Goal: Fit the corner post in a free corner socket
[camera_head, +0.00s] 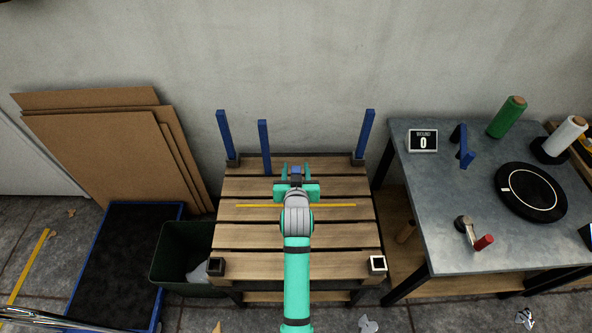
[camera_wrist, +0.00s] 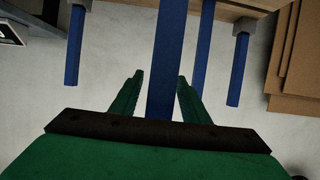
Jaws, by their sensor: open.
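The wooden pallet (camera_head: 245,187) stands in the middle. Blue posts stand upright in its back-left socket (camera_head: 232,161) and back-right socket (camera_head: 358,160). Another blue post (camera_head: 264,145) stands inward of the back-left one. The front-left socket (camera_head: 216,267) and front-right socket (camera_head: 377,264) hold no post. My gripper (camera_head: 296,172) is over the back middle of the pallet, open. In the wrist view a blue post (camera_wrist: 167,65) runs between the open fingers; its near end is hidden by my gripper. The socketed posts (camera_wrist: 75,47) (camera_wrist: 239,68) show on either side.
A grey worktable (camera_head: 445,235) at right bears a counter (camera_head: 423,141) reading 0, a green roll (camera_head: 507,118), a black turntable (camera_head: 530,192) and a blue-handled tool (camera_head: 463,146). A dark bin (camera_head: 175,255) and cardboard sheets (camera_head: 100,150) are at left. The pallet's front is clear around my arm.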

